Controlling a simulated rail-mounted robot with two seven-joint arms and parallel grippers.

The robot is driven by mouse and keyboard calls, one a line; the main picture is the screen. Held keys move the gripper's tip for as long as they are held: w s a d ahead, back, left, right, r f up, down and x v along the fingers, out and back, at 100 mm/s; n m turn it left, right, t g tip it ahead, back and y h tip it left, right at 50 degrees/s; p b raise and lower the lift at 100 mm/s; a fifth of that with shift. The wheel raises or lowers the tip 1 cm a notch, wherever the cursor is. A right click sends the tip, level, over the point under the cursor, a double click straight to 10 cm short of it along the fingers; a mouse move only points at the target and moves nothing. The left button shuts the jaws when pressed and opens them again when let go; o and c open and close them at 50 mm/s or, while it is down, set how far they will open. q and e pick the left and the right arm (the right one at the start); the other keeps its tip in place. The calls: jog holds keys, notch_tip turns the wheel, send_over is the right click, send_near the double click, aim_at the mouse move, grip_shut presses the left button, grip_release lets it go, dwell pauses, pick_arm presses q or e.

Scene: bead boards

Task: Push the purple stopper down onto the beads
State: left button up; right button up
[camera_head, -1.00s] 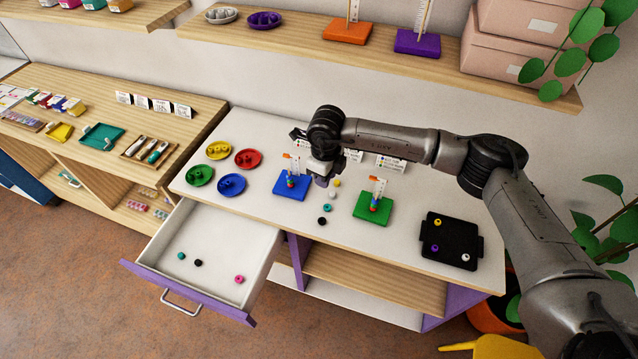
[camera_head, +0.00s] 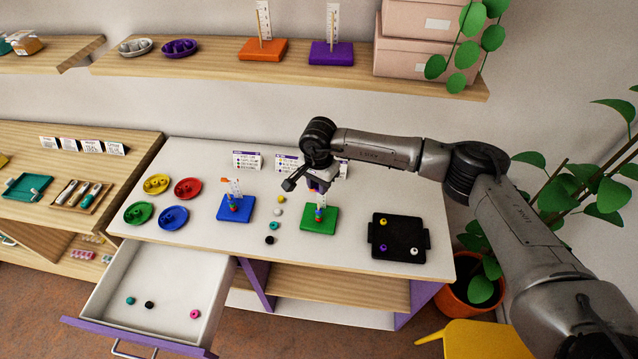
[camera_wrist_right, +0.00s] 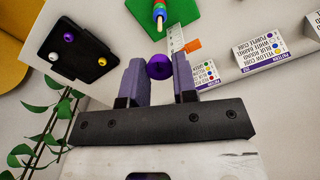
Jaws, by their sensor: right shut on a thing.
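My right gripper (camera_head: 318,184) is above the green board (camera_head: 327,225), near the top of its post. In the right wrist view its two fingers (camera_wrist_right: 159,80) are shut on a round purple stopper (camera_wrist_right: 159,66). The green board (camera_wrist_right: 187,12) shows there beyond the fingertips, with coloured beads (camera_wrist_right: 159,10) on its post. A white scale with an orange marker (camera_wrist_right: 193,46) stands beside the post. The stopper appears apart from the beads. In the head view the gripper partly hides the post, and the stopper cannot be made out. My left gripper is not in view.
Loose yellow, white, teal and black (camera_head: 269,240) beads lie between the boards. A black tray (camera_head: 399,224) with three beads lies at the right. Printed cards (camera_head: 246,160) stand behind. A drawer (camera_head: 170,265) is open at front left.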

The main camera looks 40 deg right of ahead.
jog(key=shift+f, duration=0.1)
jog(key=shift+f+b, duration=0.8)
jog(key=shift+f, duration=0.4)
jog(key=shift+f+b, duration=0.7)
jog(key=shift+f, duration=0.55)
jog(key=shift+f+b, duration=0.3)
jog(key=shift+f, duration=0.05)
jog(key=shift+f, duration=0.3)
jog(key=shift+f+b, duration=0.5)
jog(key=shift+b, duration=0.1)
jog(key=shift+f, duration=0.3)
